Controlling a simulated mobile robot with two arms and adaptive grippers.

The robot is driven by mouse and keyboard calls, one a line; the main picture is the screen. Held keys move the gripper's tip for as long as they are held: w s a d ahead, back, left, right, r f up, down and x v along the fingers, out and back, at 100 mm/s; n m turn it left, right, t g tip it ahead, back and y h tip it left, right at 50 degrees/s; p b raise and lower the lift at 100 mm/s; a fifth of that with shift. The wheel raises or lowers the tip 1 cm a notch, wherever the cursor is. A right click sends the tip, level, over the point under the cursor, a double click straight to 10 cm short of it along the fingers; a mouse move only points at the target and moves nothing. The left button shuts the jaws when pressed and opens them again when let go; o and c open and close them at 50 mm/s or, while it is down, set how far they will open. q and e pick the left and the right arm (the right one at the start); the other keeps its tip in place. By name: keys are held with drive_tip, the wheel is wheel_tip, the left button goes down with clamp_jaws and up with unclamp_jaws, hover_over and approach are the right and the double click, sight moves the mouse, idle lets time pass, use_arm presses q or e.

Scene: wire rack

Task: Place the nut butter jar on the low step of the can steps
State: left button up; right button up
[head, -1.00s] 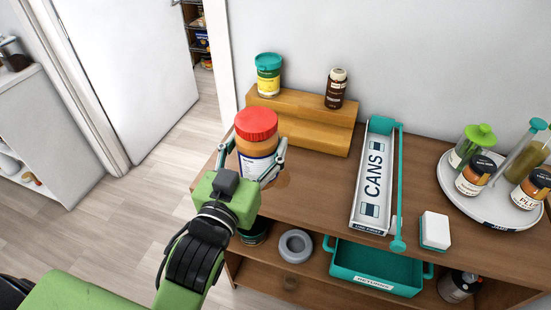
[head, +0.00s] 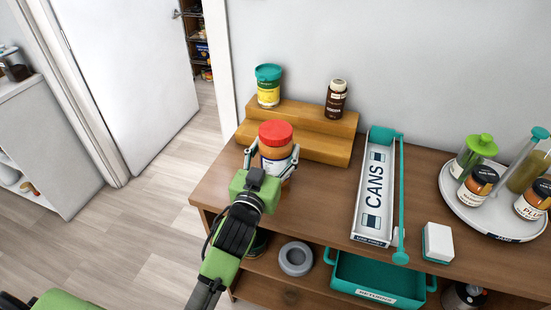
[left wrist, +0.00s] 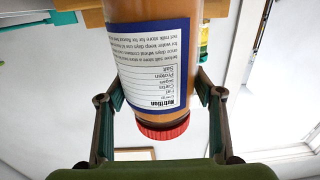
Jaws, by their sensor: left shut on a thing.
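The nut butter jar (head: 276,146), brown with a red lid, is held upright by my left gripper (head: 270,160). In the left wrist view the jar (left wrist: 155,75) appears upside down with its nutrition label between the two fingers (left wrist: 160,105). The wooden can steps (head: 315,148) stand against the wall just behind the jar. The jar overlaps the left front part of the low step in the head view; whether it touches the step cannot be told. A teal-lidded yellow jar (head: 268,87) and a brown bottle (head: 336,99) stand on the upper step. My right gripper is not in view.
A white tray marked CANS (head: 372,200) with a teal bar lies right of the steps. A white box (head: 437,241) and a turntable (head: 488,215) with jars are further right. A teal bin (head: 375,278) and grey ring (head: 296,258) are on the shelf below.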

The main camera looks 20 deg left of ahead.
use_arm(q)
drive_tip(key=shift+w+f+p, duration=0.15)
drive_tip(key=shift+f+p, duration=0.15)
drive_tip(key=shift+f, duration=1.1)
drive_tip(key=shift+f, duration=0.15)
drive_tip(key=o, duration=2)
drive_tip(key=shift+f, duration=0.2)
